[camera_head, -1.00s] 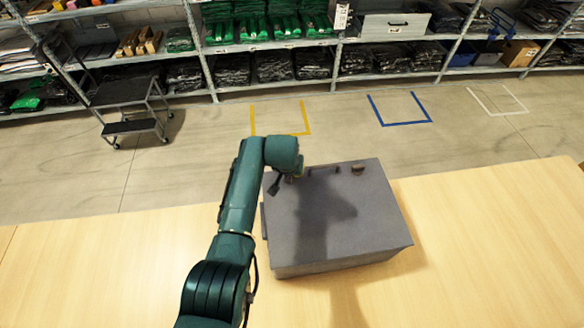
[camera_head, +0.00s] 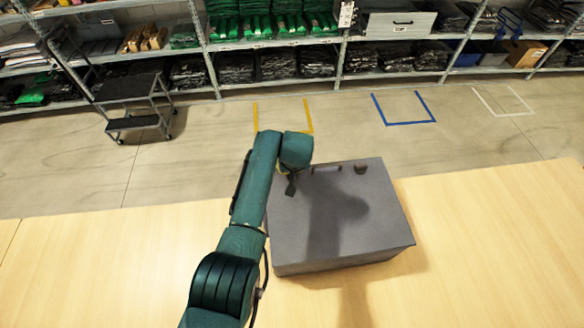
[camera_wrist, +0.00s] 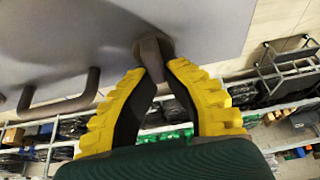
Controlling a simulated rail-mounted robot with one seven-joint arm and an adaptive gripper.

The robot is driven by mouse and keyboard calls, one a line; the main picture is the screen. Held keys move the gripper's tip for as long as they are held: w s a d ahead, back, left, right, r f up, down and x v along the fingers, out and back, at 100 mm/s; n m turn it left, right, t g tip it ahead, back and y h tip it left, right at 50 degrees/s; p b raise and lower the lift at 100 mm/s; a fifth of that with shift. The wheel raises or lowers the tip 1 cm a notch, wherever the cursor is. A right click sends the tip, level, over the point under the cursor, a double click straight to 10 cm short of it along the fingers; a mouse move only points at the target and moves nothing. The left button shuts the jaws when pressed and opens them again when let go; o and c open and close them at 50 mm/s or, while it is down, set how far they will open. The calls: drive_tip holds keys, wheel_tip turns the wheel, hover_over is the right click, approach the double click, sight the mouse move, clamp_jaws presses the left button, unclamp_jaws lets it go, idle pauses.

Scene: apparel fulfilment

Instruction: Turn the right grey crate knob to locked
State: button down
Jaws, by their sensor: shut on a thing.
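The closed grey crate (camera_head: 365,225) stands on the wooden table. In the wrist view its wall (camera_wrist: 75,35) carries a dark bar handle (camera_wrist: 62,106) and, to the right of it, a brownish-grey knob (camera_wrist: 152,48). My gripper (camera_wrist: 158,68) has yellow ribbed fingers with dark inner pads, shut on this knob's narrow end. Another dark knob (camera_head: 361,168) shows to the right of the handle (camera_head: 327,168), untouched. I cannot read any lock marking.
The table (camera_head: 120,260) is clear on both sides of the crate. Beyond it lies open floor with yellow, blue (camera_head: 405,122) and white taped outlines. A dark step stool (camera_head: 132,105) stands at the left. Shelves with packed garments line the back.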

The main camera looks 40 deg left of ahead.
drive_tip(key=shift+f, duration=0.2)
drive_tip(key=c, duration=1.1)
unclamp_jaws()
drive_tip(key=shift+r, duration=0.1)
drive_tip(key=shift+r, duration=0.1)
drive_tip(key=shift+r, duration=0.25)
drive_tip(key=v, duration=1.1)
drive_tip(key=shift+s+d+r, duration=0.1)
drive_tip(key=shift+r, duration=0.05)
